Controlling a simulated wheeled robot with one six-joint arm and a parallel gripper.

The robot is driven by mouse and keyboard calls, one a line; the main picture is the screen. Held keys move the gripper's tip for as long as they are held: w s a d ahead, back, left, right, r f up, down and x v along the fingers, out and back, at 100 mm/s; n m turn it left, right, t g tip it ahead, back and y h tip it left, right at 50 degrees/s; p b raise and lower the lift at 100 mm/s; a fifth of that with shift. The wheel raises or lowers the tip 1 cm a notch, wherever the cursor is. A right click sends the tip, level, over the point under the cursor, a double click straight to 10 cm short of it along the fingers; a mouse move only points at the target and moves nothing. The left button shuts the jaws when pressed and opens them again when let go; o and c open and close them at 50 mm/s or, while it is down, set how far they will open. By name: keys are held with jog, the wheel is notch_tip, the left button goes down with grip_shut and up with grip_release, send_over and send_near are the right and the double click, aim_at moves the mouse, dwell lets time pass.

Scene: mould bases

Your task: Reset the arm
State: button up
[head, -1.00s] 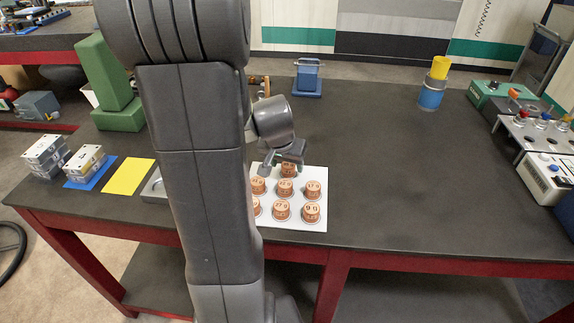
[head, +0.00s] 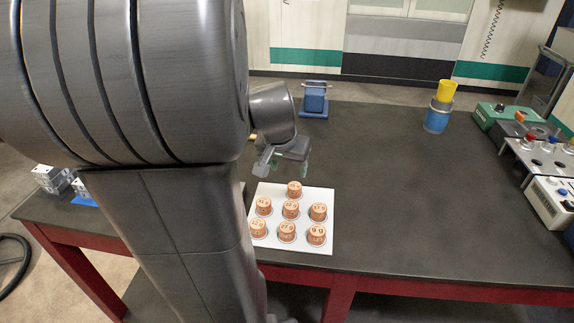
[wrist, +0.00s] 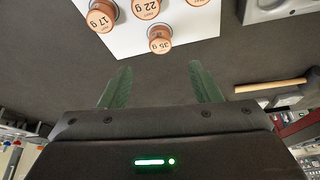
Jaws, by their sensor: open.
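My gripper (head: 287,166) hangs above the table just behind the white board in the head view. In the wrist view its two green fingers (wrist: 160,84) stand wide apart with nothing between them. The white board (head: 278,256) lies on the dark table and carries several copper-coloured round mould bases with weight labels. The one marked 35 g (wrist: 160,40) is nearest my fingers in the wrist view, apart from them. The 9 g base (head: 317,233) sits at the board's front right corner. My arm hides the left part of the table.
A blue device (head: 313,102) stands at the back of the table. A blue and yellow cup stack (head: 438,112) stands farther right. Control boxes (head: 543,160) line the right edge. The table's middle right (head: 410,190) is clear.

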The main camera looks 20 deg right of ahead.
aim_at(294, 188)
jog(key=b+x, duration=0.1)
jog(key=x, duration=1.1)
jog(key=shift+f, duration=0.3)
jog(key=shift+r, duration=0.25)
